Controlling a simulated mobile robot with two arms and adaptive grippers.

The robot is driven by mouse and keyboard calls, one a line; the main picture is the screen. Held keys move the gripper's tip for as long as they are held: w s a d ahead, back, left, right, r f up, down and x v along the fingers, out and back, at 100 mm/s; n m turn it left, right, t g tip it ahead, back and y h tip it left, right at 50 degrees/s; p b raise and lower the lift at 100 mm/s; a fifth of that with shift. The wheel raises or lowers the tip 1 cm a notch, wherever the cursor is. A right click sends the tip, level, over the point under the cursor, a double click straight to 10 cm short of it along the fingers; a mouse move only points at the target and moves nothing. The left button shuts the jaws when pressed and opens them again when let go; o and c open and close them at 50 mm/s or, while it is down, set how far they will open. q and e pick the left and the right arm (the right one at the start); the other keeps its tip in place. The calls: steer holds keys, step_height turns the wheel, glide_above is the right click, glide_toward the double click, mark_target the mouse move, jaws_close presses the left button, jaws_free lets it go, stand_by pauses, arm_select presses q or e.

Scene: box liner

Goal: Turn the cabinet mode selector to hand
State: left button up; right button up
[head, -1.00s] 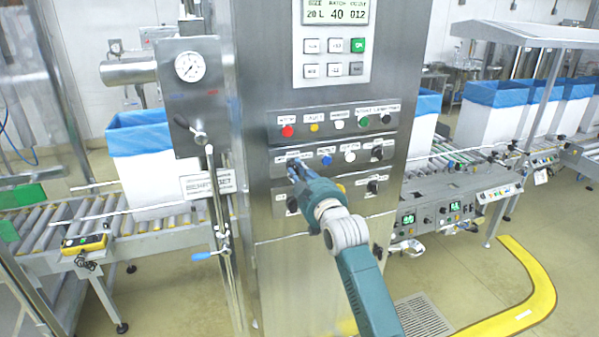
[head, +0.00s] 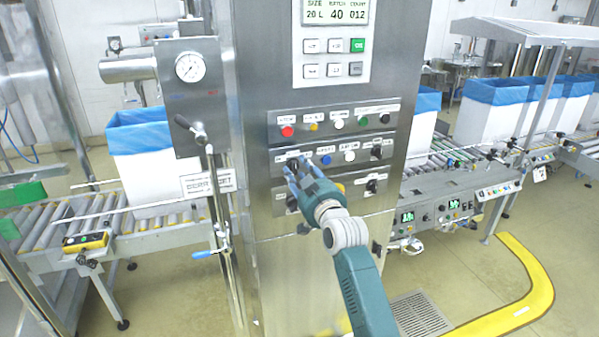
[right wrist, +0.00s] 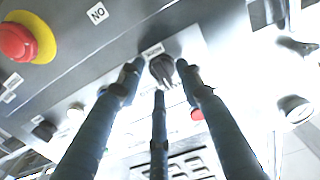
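The steel cabinet (head: 300,250) stands in the middle of the head view, with rows of buttons and black selector knobs on its front. My right gripper (head: 294,164) is at the left end of the second control row and hides the control there. In the right wrist view, a black selector knob (right wrist: 162,68) sits between the fingertips of my right gripper (right wrist: 161,66). The fingers are spread on both sides of the knob, with a small gap showing at least on the left. The label above the knob is too blurred to read. My left gripper is not in view.
Other black knobs (head: 376,152) and a blue button (head: 326,159) are close by on the panel. A red emergency button on yellow (right wrist: 16,42) shows in the wrist view. A lever valve (head: 197,131) stands left of the cabinet. Roller conveyors with lined boxes flank it.

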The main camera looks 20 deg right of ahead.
steer(key=s, duration=1.2)
steer(key=shift+d, duration=0.2)
